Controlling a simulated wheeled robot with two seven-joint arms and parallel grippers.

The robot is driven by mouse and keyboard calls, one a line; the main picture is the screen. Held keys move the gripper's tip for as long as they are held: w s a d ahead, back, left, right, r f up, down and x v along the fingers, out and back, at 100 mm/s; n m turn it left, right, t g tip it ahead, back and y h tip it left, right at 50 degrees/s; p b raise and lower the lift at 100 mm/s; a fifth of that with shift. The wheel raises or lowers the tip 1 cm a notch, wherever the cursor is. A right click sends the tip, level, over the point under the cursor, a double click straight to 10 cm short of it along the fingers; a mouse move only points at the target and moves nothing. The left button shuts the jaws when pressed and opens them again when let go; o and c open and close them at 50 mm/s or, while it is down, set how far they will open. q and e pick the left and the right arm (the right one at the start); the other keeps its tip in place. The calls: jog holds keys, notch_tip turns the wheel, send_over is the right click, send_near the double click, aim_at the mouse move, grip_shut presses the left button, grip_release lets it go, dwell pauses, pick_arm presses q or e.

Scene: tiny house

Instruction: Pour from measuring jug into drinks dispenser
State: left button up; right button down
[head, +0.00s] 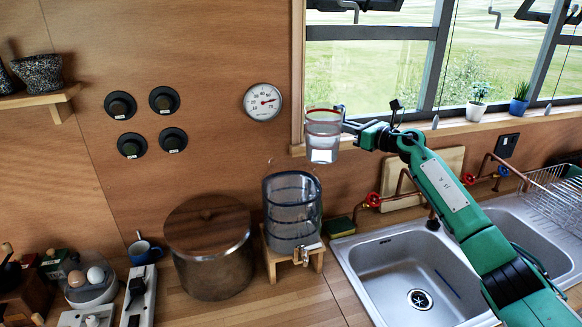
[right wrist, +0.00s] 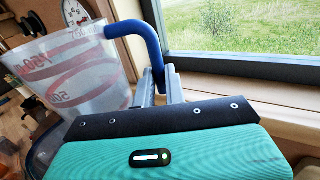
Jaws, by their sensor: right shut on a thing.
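The clear measuring jug (head: 323,133) with red markings is up in the air in front of the window's left frame, about upright. My right gripper (head: 347,127) is shut on its handle, from the jug's right side. In the right wrist view the jug (right wrist: 75,75) is at the left, and its blue handle (right wrist: 148,45) is between the fingers of my right gripper (right wrist: 158,85). I cannot tell what is in the jug. The glass drinks dispenser (head: 292,212) stands on a small wooden stand, below and a little left of the jug. Its top looks open and its tap faces front.
A large pot with a wooden lid (head: 208,235) stands just left of the dispenser. The sink (head: 410,270), red-handled taps (head: 373,200) and a dish rack (head: 555,195) are at the right. A blue mug (head: 144,252) and egg cooker (head: 90,285) are at the left.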

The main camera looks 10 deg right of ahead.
jog(key=shift+d+b, duration=0.1)
jog(key=shift+b, duration=0.4)
jog(key=shift+r, duration=0.15)
jog(key=s+a+r+n+p, duration=0.2)
jog(key=s+a+r+n, duration=0.3)
jog(key=r+n, duration=0.4)
jog(key=shift+a+n, duration=0.3)
jog(key=shift+n, duration=0.3)
jog(key=shift+s+a+r+n+p, duration=0.35)
jog(key=shift+n+p, duration=0.1)
jog(key=shift+n, duration=0.25)
dwell(2.6)
